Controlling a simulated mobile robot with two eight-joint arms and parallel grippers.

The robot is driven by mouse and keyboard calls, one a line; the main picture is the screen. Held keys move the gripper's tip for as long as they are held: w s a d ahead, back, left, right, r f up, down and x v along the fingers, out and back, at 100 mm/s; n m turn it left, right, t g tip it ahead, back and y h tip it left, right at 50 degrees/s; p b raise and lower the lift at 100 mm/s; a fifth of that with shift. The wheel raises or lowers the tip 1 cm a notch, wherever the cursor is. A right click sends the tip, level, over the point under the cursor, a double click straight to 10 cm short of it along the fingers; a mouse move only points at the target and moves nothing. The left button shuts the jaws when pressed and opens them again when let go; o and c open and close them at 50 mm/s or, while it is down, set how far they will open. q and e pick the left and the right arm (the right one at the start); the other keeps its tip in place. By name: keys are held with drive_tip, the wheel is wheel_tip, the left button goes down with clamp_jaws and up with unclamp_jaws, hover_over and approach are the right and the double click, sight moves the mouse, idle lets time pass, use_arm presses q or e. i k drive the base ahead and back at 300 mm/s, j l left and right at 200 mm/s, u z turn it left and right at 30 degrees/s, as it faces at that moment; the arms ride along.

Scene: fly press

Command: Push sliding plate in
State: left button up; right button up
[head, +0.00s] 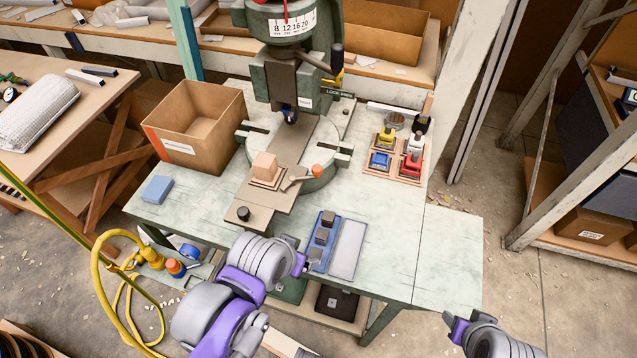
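The sliding plate (285,150) is a flat brown-grey strip running out from under the press (283,75) over its round bed towards me. Its front end sticks out past the bed and carries a dark round knob (243,214). A light wooden block (264,165) sits on a small wooden base on the plate. A lever with an orange end (317,170) lies beside the block. My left gripper (301,262) is at the table's front edge, right of and nearer than the knob, apart from the plate. My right gripper (453,323) is at the bottom right, off the table. Neither finger gap shows clearly.
A blue tray with dark blocks (322,240) and a pale tray (347,249) lie near my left gripper. A cardboard box (195,125) and blue block (157,189) stand left. Coloured parts on wooden pads (398,153) are at right. The table's front right is clear.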

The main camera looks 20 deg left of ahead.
sight(253, 208)
drive_tip(key=u, duration=1.4)
drive_tip(key=k+j, duration=0.1)
drive_tip(key=j, duration=0.1)
